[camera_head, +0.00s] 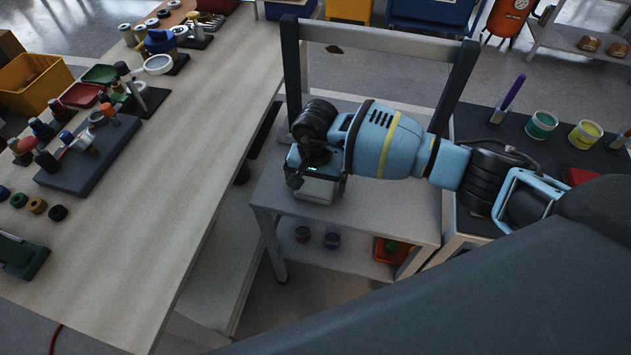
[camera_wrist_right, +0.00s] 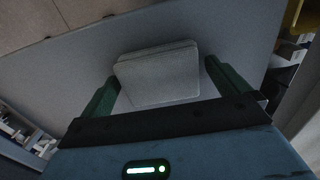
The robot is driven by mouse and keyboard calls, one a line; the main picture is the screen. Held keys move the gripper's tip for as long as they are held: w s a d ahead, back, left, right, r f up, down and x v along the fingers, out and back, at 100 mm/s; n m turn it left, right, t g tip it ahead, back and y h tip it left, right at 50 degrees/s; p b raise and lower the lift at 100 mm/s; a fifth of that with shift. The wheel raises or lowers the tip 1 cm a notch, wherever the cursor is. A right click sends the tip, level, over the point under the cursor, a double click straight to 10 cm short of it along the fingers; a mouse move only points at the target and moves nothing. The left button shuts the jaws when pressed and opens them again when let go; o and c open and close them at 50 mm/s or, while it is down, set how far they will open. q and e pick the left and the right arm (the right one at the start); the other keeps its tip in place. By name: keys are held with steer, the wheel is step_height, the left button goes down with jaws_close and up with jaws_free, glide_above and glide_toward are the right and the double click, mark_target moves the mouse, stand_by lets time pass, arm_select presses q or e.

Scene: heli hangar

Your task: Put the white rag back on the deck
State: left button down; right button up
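A pale, folded rag (camera_wrist_right: 157,76), flat and roughly square, shows in the right wrist view. It lies on or just above a plain grey surface (camera_wrist_right: 225,35). My right gripper (camera_wrist_right: 160,72) has its two green fingers spread, one on each side of the rag. A gap shows on the right side; the left finger is close to the rag's edge. In the head view my right gripper (camera_head: 317,188) points down over the grey top of a cart (camera_head: 390,215). My left gripper is out of view.
A long wooden bench (camera_head: 170,165) with tools and a yellow bin (camera_head: 35,82) stands left. A dark-topped stand (camera_head: 560,150) with paint cans is right.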

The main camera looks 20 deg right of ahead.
mark_target(316, 184)
steer(key=shift+r, duration=0.5)
step_height(316, 184, up, 11)
steer(key=shift+r, duration=0.1)
stand_by(0.4)
